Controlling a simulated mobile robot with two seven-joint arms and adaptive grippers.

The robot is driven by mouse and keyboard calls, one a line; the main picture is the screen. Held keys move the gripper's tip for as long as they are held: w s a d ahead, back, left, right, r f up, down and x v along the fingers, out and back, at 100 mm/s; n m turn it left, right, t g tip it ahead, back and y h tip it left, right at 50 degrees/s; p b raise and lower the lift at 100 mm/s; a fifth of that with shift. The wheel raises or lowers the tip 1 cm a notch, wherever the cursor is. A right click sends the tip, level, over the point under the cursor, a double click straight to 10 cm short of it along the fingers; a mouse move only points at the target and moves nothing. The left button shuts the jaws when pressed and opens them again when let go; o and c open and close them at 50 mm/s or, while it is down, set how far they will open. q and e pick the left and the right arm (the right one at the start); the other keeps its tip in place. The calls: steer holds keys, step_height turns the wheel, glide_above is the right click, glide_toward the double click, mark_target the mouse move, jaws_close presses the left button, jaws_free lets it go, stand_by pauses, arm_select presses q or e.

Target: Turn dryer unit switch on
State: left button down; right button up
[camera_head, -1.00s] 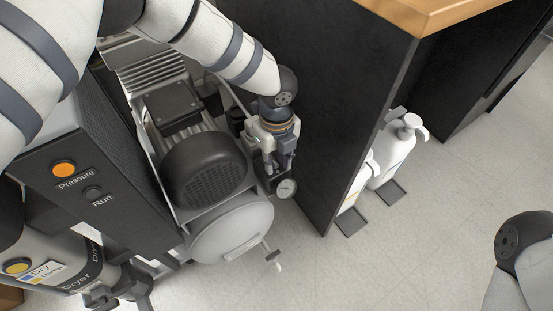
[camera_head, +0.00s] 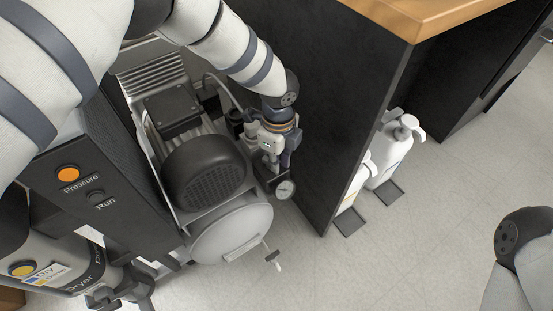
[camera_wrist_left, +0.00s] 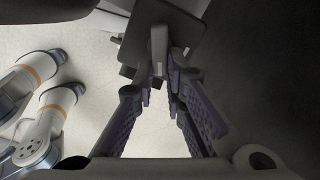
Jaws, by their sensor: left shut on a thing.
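My left gripper (camera_head: 272,158) is low between the compressor and the black cabinet side, just above a round pressure gauge (camera_head: 285,189). In the left wrist view, its two ridged purple-grey fingers (camera_wrist_left: 161,88) are close together on a small grey lever (camera_wrist_left: 158,48). The lever stands out from a dark box (camera_wrist_left: 185,25); the box is mostly hidden in the head view. I cannot read any label on it. The dryer unit (camera_head: 60,265), marked "Dryer", is at the lower left of the head view.
The compressor motor (camera_head: 205,172) and its grey tank (camera_head: 232,232) stand left of the gripper. The black cabinet side (camera_head: 325,110) is close on its right. A control panel with an orange Pressure button (camera_head: 68,174) is at left. White bottles (camera_head: 396,150) stand right; open floor lies in front.

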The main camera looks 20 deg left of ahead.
arm_select(q)
steer(key=n, duration=0.3)
steer(key=w+n, duration=0.1)
steer(key=n, duration=0.2)
steer(key=shift+w, duration=0.1)
steer(key=n, duration=0.3)
steer(key=shift+w+a+n+p, duration=0.15)
steer(key=shift+w+n+p, duration=0.15)
steer(key=shift+n, duration=0.1)
steer(key=shift+w+a+n, duration=0.1)
steer(key=shift+a+n, duration=0.1)
steer(key=shift+n, duration=1.3)
steer(key=c, duration=1.6)
jaws_free()
steer(key=shift+c, duration=0.2)
